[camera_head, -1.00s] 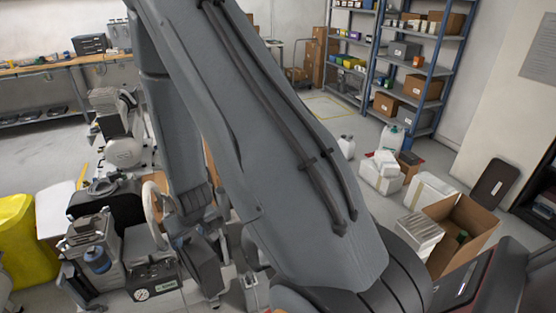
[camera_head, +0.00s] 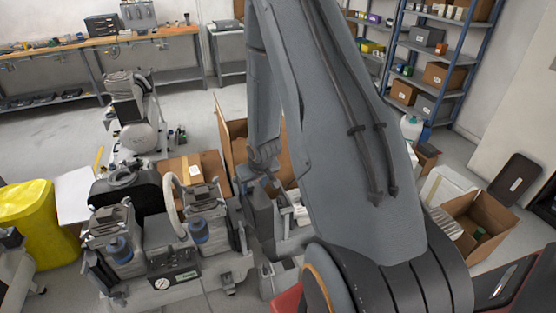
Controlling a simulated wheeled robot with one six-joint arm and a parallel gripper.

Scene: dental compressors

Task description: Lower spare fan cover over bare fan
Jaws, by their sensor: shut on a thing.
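The dental compressor (camera_head: 172,283) stands at the lower left, with a pressure gauge on its front. Its left pump head (camera_head: 112,228) and right pump head (camera_head: 206,206) are upright, each with a blue canister, and a pale hose arches between them. My gripper (camera_head: 240,212) is just right of the right head, small and partly hidden by my own wrist. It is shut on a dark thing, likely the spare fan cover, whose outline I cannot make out. I cannot tell which fan is bare, nor whether the held thing touches the compressor.
Another compressor (camera_head: 136,137) stands behind on the floor. An open cardboard box (camera_head: 232,130) is behind my wrist. A workbench (camera_head: 100,42) lines the back wall. Another open box (camera_head: 480,222) sits at the right.

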